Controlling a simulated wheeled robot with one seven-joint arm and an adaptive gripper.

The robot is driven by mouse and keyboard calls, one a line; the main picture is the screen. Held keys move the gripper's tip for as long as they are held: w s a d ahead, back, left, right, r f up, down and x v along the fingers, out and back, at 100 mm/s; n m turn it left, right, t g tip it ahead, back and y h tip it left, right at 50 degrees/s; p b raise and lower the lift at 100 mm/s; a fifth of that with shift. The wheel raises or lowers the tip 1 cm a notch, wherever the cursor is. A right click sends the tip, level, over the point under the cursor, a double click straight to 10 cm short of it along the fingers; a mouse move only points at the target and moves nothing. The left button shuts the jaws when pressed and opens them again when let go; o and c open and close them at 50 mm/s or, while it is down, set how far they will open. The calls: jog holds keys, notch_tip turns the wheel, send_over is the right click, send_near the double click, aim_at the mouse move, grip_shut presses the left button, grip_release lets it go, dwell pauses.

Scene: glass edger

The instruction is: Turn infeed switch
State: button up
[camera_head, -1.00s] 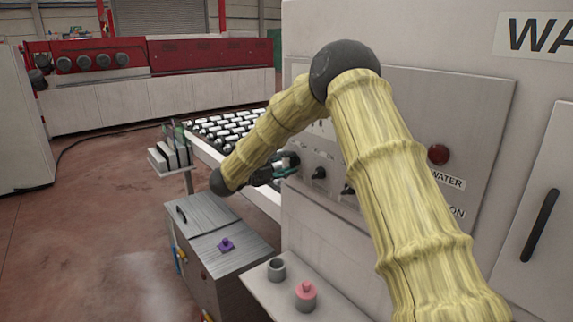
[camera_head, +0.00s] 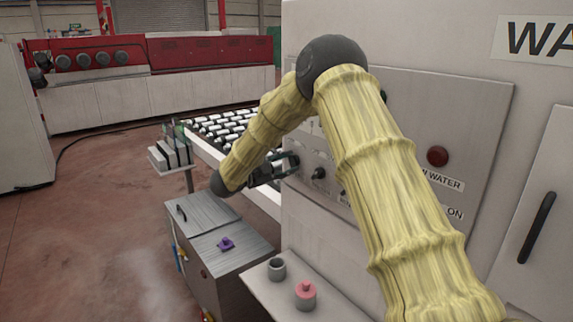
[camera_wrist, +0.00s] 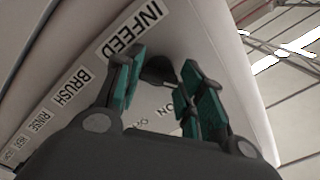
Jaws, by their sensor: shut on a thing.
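The infeed switch (camera_wrist: 158,70) is a dark knob beneath the large INFEED label (camera_wrist: 133,28) in the wrist view. My gripper (camera_wrist: 160,78) has its teal-padded fingers on either side of the knob and is shut on it. The fingers cover part of the switch, so its exact angle is hard to read. In the head view my gripper (camera_head: 290,163) is at the left end of the control panel (camera_head: 460,112), where the switch is hidden.
Another dark knob (camera_head: 318,173) is just right of my gripper. A red button (camera_head: 437,156) is farther right on the panel. A roller conveyor (camera_head: 215,128) lies behind the arm. A grey cabinet (camera_head: 215,238) and a shelf with a pink-topped pot (camera_head: 305,295) are below.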

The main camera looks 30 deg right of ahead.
jog(key=shift+f, duration=0.15)
jog(key=o, duration=1)
jog(key=a, duration=1.2)
jog(key=shift+s, duration=0.45)
